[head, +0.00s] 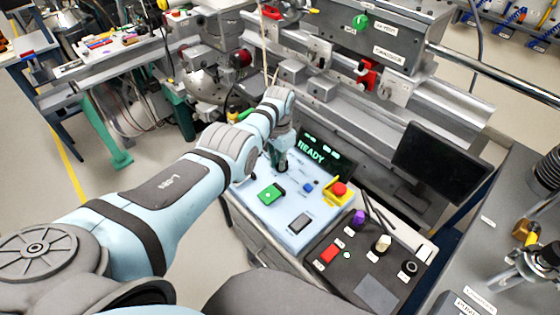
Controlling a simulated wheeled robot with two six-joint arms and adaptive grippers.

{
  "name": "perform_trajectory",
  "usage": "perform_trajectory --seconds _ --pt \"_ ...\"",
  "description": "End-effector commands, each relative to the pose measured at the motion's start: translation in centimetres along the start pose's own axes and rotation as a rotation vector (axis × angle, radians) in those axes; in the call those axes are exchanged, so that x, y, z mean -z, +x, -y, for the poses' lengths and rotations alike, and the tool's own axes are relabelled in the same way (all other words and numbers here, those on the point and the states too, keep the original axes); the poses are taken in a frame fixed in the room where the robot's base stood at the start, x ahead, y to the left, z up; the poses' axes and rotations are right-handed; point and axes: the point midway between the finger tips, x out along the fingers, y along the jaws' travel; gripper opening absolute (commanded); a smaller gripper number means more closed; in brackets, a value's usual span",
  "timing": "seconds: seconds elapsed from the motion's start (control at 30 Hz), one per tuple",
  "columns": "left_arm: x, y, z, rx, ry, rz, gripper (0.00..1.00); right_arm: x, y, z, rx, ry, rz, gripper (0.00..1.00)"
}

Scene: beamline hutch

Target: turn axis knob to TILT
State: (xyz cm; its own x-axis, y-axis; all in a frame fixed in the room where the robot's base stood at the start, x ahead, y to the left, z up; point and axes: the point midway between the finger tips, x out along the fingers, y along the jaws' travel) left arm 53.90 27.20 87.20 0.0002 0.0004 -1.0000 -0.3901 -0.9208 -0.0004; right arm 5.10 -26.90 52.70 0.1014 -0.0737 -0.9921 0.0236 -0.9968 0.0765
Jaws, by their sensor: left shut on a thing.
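The light blue control panel (303,234) stands in the middle of the head view, with a dark display (312,150) reading READY in green at its back. My left arm reaches in from the left. My left gripper (281,166) points down at the panel's back left, just left of the display, and is shut on the axis knob there. The knob is mostly hidden by the fingers, and the small labels around it are too small to read, so its setting cannot be told. My right gripper is not in view.
The panel also carries a green switch (271,194), a small blue button (308,187) and a red emergency button (340,189) on yellow. A black panel (374,292) with a purple knob (358,217) adjoins it in front. A dark monitor (438,162) stands to the right; metal beamline rails lie behind.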

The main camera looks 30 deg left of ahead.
Motion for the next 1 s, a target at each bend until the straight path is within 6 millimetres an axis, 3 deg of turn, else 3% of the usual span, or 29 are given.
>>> perform_trajectory --seconds 0.43,1.0 --pt "0.13 0.0 0.21 0.0 0.248 -0.003 0.0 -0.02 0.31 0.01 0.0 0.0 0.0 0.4" --pt "0.14 0.0 0.21 -0.001 0.285 -0.003 0.0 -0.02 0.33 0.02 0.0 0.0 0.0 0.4"
